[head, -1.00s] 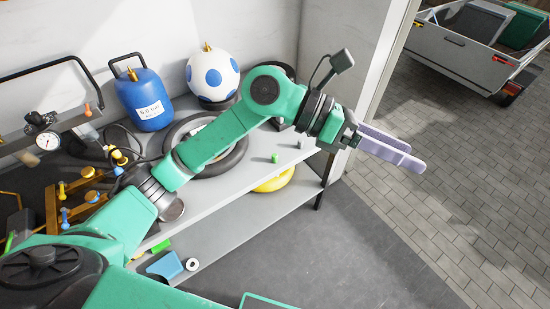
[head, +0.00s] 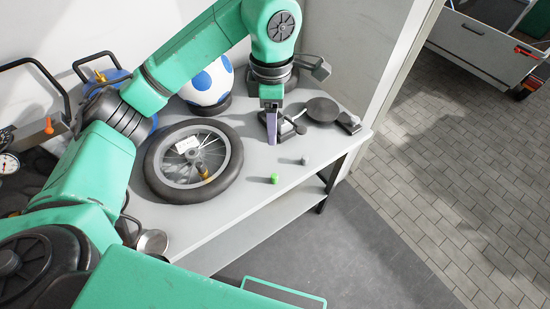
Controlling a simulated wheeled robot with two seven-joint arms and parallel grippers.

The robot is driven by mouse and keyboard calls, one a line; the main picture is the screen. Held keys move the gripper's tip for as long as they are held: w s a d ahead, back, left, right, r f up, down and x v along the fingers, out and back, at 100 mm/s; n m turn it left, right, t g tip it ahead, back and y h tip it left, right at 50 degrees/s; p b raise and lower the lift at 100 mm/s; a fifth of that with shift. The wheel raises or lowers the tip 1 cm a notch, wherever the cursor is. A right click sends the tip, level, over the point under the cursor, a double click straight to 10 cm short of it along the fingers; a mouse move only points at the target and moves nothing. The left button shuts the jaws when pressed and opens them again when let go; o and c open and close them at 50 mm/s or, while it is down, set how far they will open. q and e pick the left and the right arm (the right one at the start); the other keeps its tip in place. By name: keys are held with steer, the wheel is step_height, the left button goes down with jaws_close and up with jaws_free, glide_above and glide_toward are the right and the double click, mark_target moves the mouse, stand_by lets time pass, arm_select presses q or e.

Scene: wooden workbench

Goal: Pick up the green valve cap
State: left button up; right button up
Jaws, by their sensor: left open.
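The green valve cap (head: 274,179) stands on the light grey bench top, near its front edge. A grey cap (head: 305,160) of similar size stands to its right and a little farther back. My left gripper (head: 272,136) points down over the bench, behind the green cap and apart from it. Its purple fingers are seen nearly edge-on, so the gap between them hardly shows; it is open, and nothing shows in it. My right gripper is not in view.
A spoked wheel with a black tyre (head: 160,172) lies left of the caps. A dark tool with a round plate (head: 322,109) lies behind them. A blue-spotted ball (head: 209,84) and a blue canister (head: 107,76) stand at the back. The bench's front right is clear.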

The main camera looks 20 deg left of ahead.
arm_select(q)
step_height(320, 180, down, 3)
steer(key=w+b, duration=0.1)
steer(key=b, duration=0.5)
glide_above(274, 176)
step_height(274, 176, down, 10)
steer(key=shift+s+a+r, duration=0.1)
step_height(274, 176, down, 8)
steer(key=p, duration=0.2)
steer(key=shift+p, duration=0.35)
steer(key=shift+f, duration=0.25)
jaws_close()
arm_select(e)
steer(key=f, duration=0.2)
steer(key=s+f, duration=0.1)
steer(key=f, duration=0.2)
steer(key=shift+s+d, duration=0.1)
